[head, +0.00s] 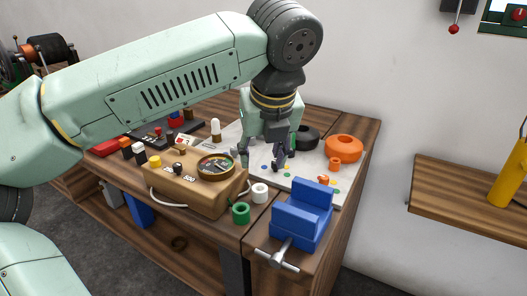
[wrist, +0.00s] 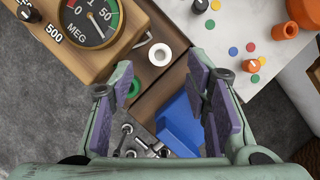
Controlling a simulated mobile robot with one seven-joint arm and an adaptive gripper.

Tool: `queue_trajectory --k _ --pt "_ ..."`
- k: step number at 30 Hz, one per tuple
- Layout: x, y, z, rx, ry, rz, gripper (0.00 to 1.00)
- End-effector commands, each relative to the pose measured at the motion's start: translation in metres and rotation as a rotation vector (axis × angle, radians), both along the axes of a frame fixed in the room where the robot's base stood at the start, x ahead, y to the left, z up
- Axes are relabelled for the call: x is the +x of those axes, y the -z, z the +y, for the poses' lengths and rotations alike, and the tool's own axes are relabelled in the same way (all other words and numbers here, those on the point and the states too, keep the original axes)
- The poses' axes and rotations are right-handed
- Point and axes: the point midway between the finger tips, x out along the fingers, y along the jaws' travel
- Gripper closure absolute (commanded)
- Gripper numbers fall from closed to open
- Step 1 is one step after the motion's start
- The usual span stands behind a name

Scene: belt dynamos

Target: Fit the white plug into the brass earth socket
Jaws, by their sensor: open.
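A white-topped plug-like piece (head: 215,130) stands upright behind the meter box in the head view; I take it for the white plug. A small brass fitting (head: 178,151) sits on the wooden meter box (head: 205,198); I cannot tell for sure that it is the earth socket. Neither shows clearly in the wrist view. My gripper (head: 262,163) is open and empty, above the bench right of the meter box. In the wrist view its purple-padded fingers (wrist: 162,88) stand apart over a white ring (wrist: 160,54) and a green ring (wrist: 134,87).
A blue vise (head: 300,215) stands at the bench's front right corner. A pale mat (head: 318,180) holds coloured discs and orange pieces. A yellow-topped piece (head: 154,160) and other small pieces crowd the left of the box. A cable lies along the box's front.

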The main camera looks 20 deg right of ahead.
Motion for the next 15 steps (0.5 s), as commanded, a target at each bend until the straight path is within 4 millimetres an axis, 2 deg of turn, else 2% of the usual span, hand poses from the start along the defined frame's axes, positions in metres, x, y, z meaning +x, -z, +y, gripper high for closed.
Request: queue_trajectory --k 6,15 --pt "-0.006 -0.014 0.001 0.000 0.000 -0.001 0.56" --pt "-0.006 -0.015 0.001 0.000 0.001 0.000 0.56"
